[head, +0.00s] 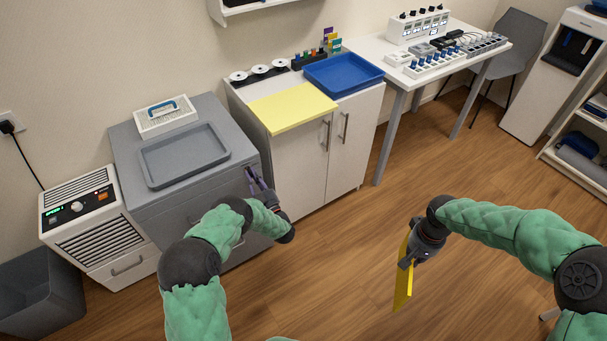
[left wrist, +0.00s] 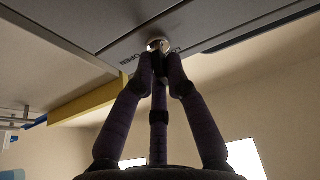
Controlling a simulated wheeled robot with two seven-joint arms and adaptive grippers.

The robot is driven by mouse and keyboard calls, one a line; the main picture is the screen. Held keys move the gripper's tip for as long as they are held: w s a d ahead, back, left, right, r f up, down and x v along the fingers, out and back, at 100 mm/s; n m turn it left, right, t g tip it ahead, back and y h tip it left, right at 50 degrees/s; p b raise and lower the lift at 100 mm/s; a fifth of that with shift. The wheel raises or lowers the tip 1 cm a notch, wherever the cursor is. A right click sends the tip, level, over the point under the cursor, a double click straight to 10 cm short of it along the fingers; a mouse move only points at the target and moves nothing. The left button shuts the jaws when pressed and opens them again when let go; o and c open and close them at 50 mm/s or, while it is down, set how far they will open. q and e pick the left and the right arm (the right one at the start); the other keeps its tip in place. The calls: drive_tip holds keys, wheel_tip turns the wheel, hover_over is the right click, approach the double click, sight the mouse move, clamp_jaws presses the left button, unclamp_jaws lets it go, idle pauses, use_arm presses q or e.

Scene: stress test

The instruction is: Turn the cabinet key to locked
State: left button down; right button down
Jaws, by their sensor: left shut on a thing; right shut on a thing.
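The grey cabinet (head: 250,158) stands at the left in the head view, with a tray on top. In the left wrist view a round metal lock (left wrist: 157,43) sits in the cabinet's grey front (left wrist: 95,22). The word OPEN (left wrist: 128,58) is printed beside it; a mark on its other side is mostly hidden. My left gripper (head: 252,176) is at the upper right of the cabinet front. In the left wrist view its fingertips (left wrist: 160,60) are shut right at the lock. The key is hidden between them. My right gripper (head: 405,262) is shut on a flat yellow piece (head: 403,285), held over the floor.
A white cabinet (head: 300,160) with a yellow sheet (head: 292,107) and a blue tray (head: 343,73) stands close to the right of the grey one. A white heater-like unit (head: 100,235) and a grey bin (head: 45,290) stand left. The wooden floor (head: 340,250) between my arms is clear.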

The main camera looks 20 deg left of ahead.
use_arm(q)
drive_tip(key=shift+f+n, duration=0.1)
drive_tip(key=shift+n, duration=0.3)
use_arm(e)
drive_tip(key=shift+f, duration=0.15)
use_arm(q)
drive_tip(key=c, duration=1.2)
unclamp_jaws()
drive_tip(key=shift+c, duration=0.2)
drive_tip(key=v, duration=1.2)
drive_tip(key=shift+w+d, duration=0.1)
